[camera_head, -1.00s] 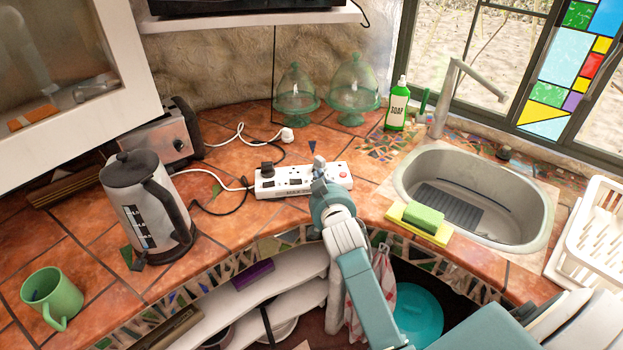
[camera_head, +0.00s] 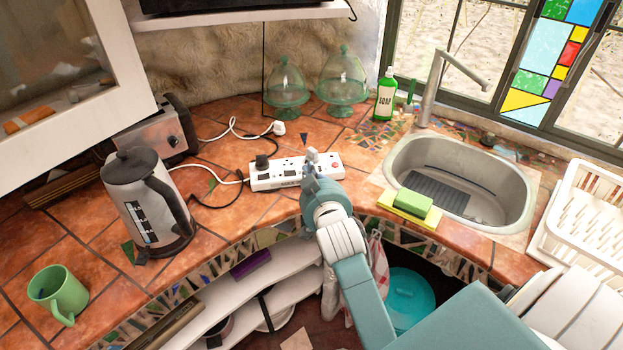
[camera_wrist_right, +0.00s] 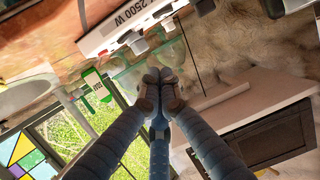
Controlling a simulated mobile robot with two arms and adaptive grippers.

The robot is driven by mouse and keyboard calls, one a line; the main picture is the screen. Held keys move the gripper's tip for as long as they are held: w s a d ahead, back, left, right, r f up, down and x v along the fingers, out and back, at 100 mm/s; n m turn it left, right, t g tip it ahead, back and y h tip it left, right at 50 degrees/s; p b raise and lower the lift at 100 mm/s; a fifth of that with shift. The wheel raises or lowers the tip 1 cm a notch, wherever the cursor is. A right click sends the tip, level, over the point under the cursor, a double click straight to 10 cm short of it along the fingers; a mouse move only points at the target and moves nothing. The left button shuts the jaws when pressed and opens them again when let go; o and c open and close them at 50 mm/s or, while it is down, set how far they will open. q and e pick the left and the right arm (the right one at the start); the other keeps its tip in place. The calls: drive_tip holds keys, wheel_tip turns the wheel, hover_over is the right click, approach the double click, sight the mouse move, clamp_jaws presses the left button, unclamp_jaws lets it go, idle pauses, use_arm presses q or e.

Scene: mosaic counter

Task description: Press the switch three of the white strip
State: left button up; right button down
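The white strip (camera_head: 272,183) lies on the tiled counter, with a black plug (camera_head: 262,162) at its left end and a small red spot (camera_head: 336,163) at its right end. My right gripper (camera_head: 311,160) is over the right half of the strip and hides part of it. In the right wrist view the strip (camera_wrist_right: 112,26) runs across the top, with small blocks along its edge. There my right gripper (camera_wrist_right: 160,78) shows its fingertips together with nothing between them. I cannot tell whether it touches a switch. My left gripper is not in view.
A steel kettle (camera_head: 139,190) and a toaster (camera_head: 165,135) stand left of the strip. A white cable (camera_head: 203,168) and dark cords lie beside it. Glass domes (camera_head: 343,75) and a soap bottle (camera_head: 386,96) stand behind. A sponge (camera_head: 412,201) and the sink are to the right.

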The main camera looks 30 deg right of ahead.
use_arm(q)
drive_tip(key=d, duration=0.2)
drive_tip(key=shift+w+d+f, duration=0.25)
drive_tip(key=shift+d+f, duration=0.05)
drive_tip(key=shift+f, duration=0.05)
use_arm(e)
drive_tip(key=v, duration=0.3)
drive_tip(key=shift+w+a+r, duration=0.1)
drive_tip(key=shift+w+a, duration=0.05)
drive_tip(key=shift+a, duration=0.05)
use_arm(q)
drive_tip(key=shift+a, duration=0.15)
use_arm(e)
drive_tip(key=shift+d, duration=0.1)
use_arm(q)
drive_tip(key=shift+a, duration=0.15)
